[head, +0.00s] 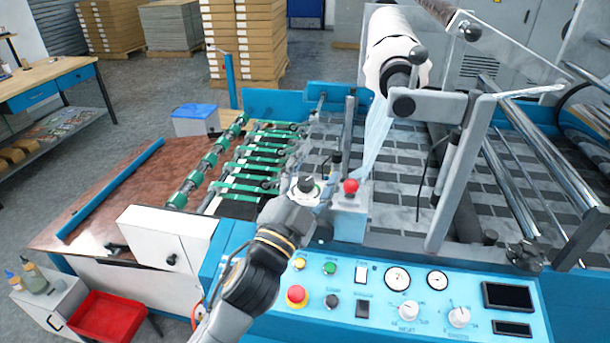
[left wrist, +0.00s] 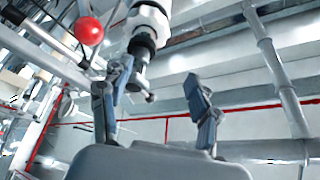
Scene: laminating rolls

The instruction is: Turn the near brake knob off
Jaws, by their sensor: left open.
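A red ball (left wrist: 89,31) also shows in the left wrist view, upper left, outside the fingers. My left gripper (left wrist: 156,105) is open there, its fingers apart with nothing seen between their tips. A dark knob-like part below a white cylinder (left wrist: 149,22) shows beyond the left finger. I cannot tell which part is the near brake knob or its setting. My right gripper is out of view.
The blue control panel (head: 460,285) with dials and buttons lies right of my left arm. A white film roll (head: 395,45) and a grey bracket (head: 455,170) stand above the bed. Green feed bars (head: 245,165) lie left. A red tray (head: 105,318) sits lower left.

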